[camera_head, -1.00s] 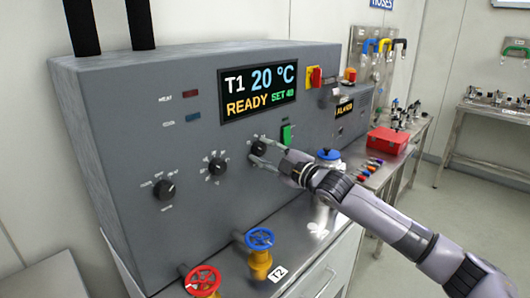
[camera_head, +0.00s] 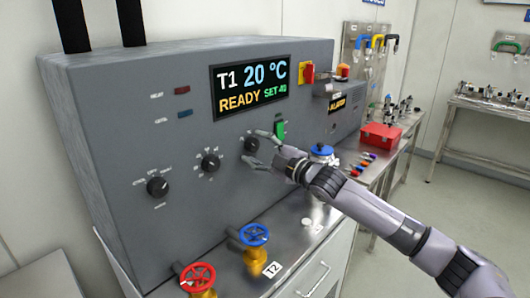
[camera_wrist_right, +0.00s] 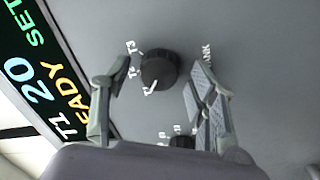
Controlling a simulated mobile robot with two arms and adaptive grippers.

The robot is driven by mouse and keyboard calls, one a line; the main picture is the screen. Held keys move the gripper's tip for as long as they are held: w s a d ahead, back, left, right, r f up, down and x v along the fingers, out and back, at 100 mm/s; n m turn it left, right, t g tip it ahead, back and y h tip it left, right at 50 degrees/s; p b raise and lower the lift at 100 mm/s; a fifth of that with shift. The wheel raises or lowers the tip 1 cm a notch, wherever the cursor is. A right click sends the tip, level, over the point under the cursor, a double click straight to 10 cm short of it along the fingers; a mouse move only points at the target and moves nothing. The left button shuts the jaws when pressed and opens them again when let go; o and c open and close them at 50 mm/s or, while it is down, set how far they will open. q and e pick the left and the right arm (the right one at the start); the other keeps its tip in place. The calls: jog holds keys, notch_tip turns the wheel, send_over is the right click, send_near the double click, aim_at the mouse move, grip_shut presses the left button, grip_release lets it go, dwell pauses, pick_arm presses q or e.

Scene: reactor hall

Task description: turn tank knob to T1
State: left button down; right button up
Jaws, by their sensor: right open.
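The tank knob (camera_head: 251,144) is a round black dial on the grey panel, below the display. In the right wrist view the knob (camera_wrist_right: 158,70) has white T-marks on its left side and a partly hidden TANK label on its right. A white mark shows at its lower edge; I cannot tell exactly where the knob points. My right gripper (camera_head: 258,148) is open at the panel, its fingers on either side of the knob. In the wrist view both fingers (camera_wrist_right: 163,75) look apart from it. The display (camera_head: 249,88) reads T1, 20 °C, READY. My left gripper is out of view.
Two more black knobs (camera_head: 210,162) (camera_head: 157,187) sit left on the panel. A green switch (camera_head: 280,131) is close to my right gripper. Blue (camera_head: 254,235) and red (camera_head: 197,277) valve wheels stand on the bench below. A red box (camera_head: 382,136) is farther right.

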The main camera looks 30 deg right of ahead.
jog(key=v, duration=1.2)
jog(key=shift+f, duration=0.1)
dwell(0.5)
